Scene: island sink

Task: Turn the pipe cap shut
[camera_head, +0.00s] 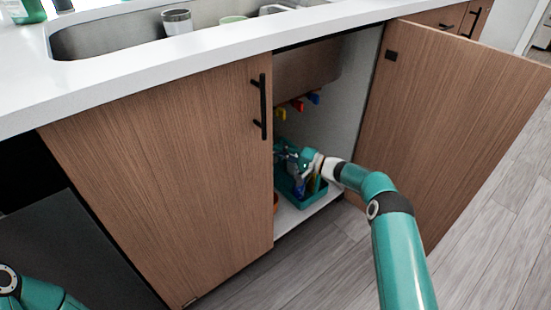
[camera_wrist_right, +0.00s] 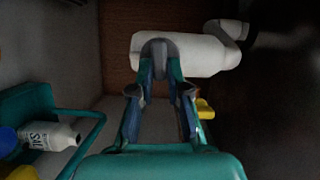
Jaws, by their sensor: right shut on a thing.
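The white pipe (camera_wrist_right: 205,55) runs across the upper middle of the right wrist view. A grey rounded piece, which looks like the pipe cap (camera_wrist_right: 159,47), is in front of its left part. My right gripper (camera_wrist_right: 160,70) has its fingers drawn together on this piece. The fingertips hide part of it, so its turn angle cannot be told. In the head view my right gripper (camera_head: 292,168) is inside the open cabinet, low down, and the pipe cannot be made out there. Of my left arm only links show at the lower left; its gripper is out of view.
A teal caddy (camera_wrist_right: 98,124) with a white bottle (camera_wrist_right: 50,135) stands at the left in the wrist view. A yellow handle (camera_wrist_right: 205,108) is right of the fingers. The open door (camera_head: 450,115) flanks my right arm; the closed door (camera_head: 170,180) is at left.

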